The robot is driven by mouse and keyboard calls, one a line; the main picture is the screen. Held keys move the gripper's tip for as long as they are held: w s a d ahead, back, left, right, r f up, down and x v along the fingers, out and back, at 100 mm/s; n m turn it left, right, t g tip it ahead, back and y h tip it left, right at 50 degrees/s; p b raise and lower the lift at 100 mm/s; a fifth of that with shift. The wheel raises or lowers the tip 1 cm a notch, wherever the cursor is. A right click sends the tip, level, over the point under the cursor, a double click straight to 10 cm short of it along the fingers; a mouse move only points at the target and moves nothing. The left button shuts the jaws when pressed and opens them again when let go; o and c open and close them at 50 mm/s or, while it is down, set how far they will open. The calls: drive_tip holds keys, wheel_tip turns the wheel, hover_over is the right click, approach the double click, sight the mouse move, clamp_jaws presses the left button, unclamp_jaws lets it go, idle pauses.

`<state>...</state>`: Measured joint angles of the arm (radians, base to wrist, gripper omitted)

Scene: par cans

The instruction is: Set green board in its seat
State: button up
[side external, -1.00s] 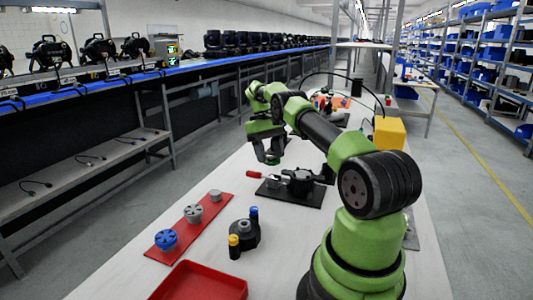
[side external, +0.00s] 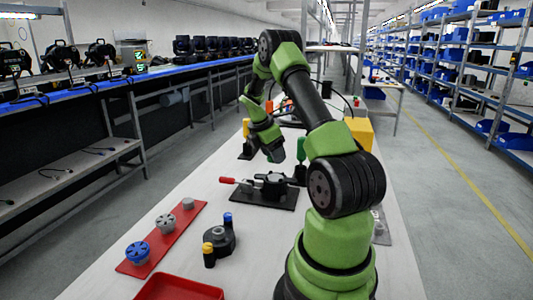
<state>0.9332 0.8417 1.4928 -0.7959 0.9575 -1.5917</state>
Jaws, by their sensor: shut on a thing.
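My gripper (side external: 276,154) points downward above and just behind the fixture. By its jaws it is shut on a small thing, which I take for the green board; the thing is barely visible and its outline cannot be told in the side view. A dark round housing (side external: 272,181) sits on a black base plate (side external: 262,199), with a red-handled clamp (side external: 228,181) at its left. The gripper is apart from the housing. I cannot make out the seat inside the housing.
An upright green-handled item (side external: 301,149) stands close right of the gripper. A yellow box (side external: 359,131) is behind. In front are a red strip (side external: 168,240) with round parts, a black holder (side external: 219,239) with blue and yellow-topped pieces, and a red tray (side external: 178,289).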

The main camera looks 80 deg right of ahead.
sight(277, 178)
drive_tip(key=shift+f, duration=2.8)
drive_tip(key=shift+a+f, duration=0.1)
drive_tip(key=o, duration=0.6)
drive_tip(key=shift+s, duration=0.1)
drive_tip(key=shift+c, duration=1.4)
drive_tip(key=o, duration=0.6)
drive_tip(key=shift+o, duration=0.4)
drive_tip(key=shift+s, duration=0.1)
